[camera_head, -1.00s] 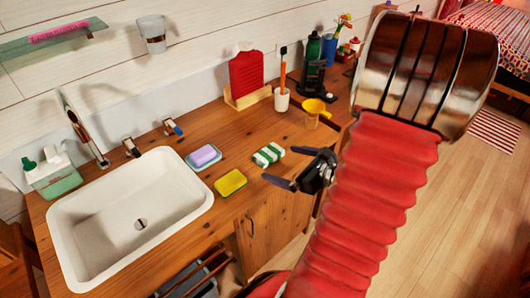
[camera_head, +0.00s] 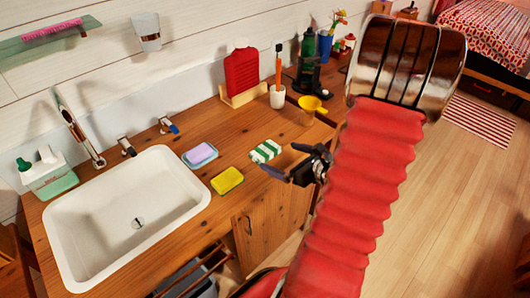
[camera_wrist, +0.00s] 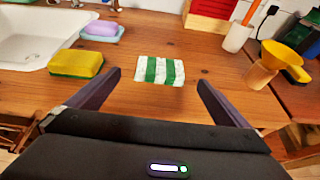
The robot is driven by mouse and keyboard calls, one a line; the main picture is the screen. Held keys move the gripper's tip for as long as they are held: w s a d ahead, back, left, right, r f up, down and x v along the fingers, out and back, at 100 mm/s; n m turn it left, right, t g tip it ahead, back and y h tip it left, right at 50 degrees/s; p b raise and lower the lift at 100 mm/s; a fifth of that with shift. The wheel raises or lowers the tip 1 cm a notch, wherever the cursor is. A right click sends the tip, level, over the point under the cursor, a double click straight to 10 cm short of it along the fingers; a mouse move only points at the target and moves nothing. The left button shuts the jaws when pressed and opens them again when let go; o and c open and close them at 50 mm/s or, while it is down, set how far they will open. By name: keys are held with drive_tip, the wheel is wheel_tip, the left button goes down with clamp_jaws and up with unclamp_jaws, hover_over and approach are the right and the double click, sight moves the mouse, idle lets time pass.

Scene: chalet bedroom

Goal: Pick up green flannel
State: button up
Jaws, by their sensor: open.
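The green flannel (camera_head: 265,151) is a small folded cloth with green and white stripes, lying flat on the wooden counter. It also shows in the wrist view (camera_wrist: 160,71), ahead of my gripper and between the lines of its two fingers. My gripper (camera_head: 279,163) is open and empty, close to the flannel at its front right in the head view. In the wrist view its fingertips (camera_wrist: 160,79) are spread wide on either side, and the flannel seems to lie just beyond them. I cannot tell whether they touch the counter.
A yellow sponge (camera_head: 227,180) and a lilac soap on a dish (camera_head: 200,154) lie left of the flannel, beside the white sink (camera_head: 75,215). A yellow funnel (camera_head: 312,104), a white cup (camera_head: 278,97) and a red board (camera_head: 243,75) stand behind. Bare counter surrounds the flannel.

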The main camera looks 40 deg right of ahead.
sight(265, 149)
drive_tip(key=shift+x, duration=2.3)
drive_tip(key=shift+w, duration=0.1)
drive_tip(key=shift+x, duration=2.55)
drive_tip(key=shift+d, duration=0.1)
drive_tip(key=shift+c, duration=0.4)
drive_tip(key=c, duration=1)
drive_tip(key=shift+o, duration=0.2)
drive_tip(key=shift+r, duration=0.15)
drive_tip(key=shift+r, duration=4.95)
